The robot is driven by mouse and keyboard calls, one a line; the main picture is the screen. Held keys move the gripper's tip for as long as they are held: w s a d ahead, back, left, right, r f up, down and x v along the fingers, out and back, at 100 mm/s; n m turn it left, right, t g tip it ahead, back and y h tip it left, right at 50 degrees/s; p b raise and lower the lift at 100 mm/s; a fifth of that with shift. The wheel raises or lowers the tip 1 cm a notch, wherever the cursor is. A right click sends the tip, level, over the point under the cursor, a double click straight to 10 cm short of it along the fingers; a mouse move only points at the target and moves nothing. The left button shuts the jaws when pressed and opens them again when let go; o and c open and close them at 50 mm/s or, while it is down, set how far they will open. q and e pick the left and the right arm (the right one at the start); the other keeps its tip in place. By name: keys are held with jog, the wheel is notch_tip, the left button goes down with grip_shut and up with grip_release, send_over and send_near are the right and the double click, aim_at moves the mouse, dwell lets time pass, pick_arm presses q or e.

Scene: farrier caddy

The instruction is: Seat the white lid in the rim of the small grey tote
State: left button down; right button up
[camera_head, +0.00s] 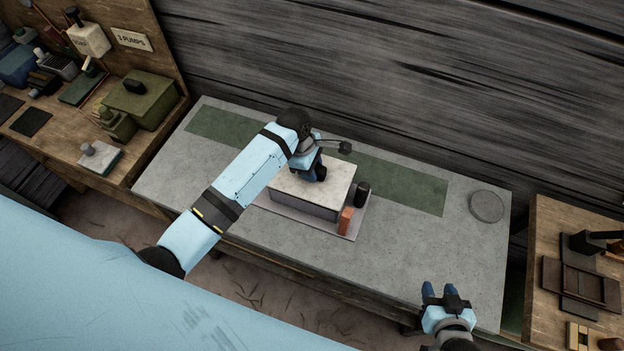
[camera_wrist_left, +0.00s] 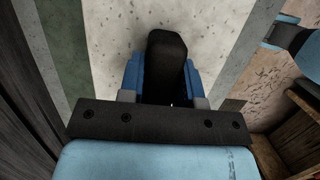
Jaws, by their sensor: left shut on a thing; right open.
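The white lid (camera_head: 338,180) lies over the top of the small grey tote (camera_head: 303,206) on the table. It looks about level, but whether it sits down inside the rim cannot be told. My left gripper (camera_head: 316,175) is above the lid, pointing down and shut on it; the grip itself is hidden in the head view. In the left wrist view a dark block (camera_wrist_left: 166,60) shows between the blue fingers, with the pale speckled lid (camera_wrist_left: 215,40) around it. My right gripper (camera_head: 440,291) is open and empty near the table's front right.
The tote stands on a pale board (camera_head: 352,232) with an orange block (camera_head: 345,220) and a black cylinder (camera_head: 362,192) close to its right. A grey disc (camera_head: 486,206) lies at the table's right end. A green strip (camera_head: 410,190) runs along the back. The right front of the table is clear.

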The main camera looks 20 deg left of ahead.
pick_arm(q)
jog(key=shift+x, duration=0.8)
dwell(0.5)
jog(key=shift+a, duration=0.2)
jog(key=c, duration=0.7)
grip_release()
jog(key=shift+c, duration=0.2)
jog(key=b+v, duration=0.1)
jog(key=v, duration=1.2)
jog(key=shift+a+r, duration=0.15)
jog(key=shift+r, duration=0.2)
